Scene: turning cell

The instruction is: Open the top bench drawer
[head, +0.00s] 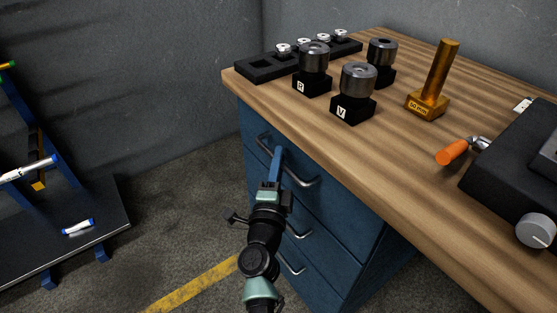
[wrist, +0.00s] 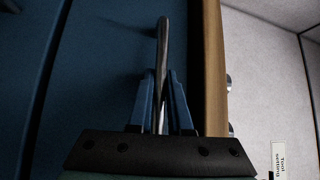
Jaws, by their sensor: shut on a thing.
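The bench (head: 400,150) has a wooden top over a blue drawer cabinet. The top drawer (head: 340,202) has a blue front just under the bench top and looks closed. Its curved metal handle (head: 303,181) runs along the front. My gripper (head: 278,153) is shut on this handle, with its blue fingers on either side of the bar. In the wrist view the handle (wrist: 164,45) stands between the two fingertips (wrist: 160,82), and part of it is hidden between the fingers.
Two lower drawers have similar handles (head: 293,266). On the bench top are a black rack (head: 265,69), several dark tool holders (head: 356,91), a brass-coloured hammer-like piece (head: 428,103) and an orange-handled tool (head: 453,153). A dark shelf stand (head: 95,240) stands at left, with clear floor between.

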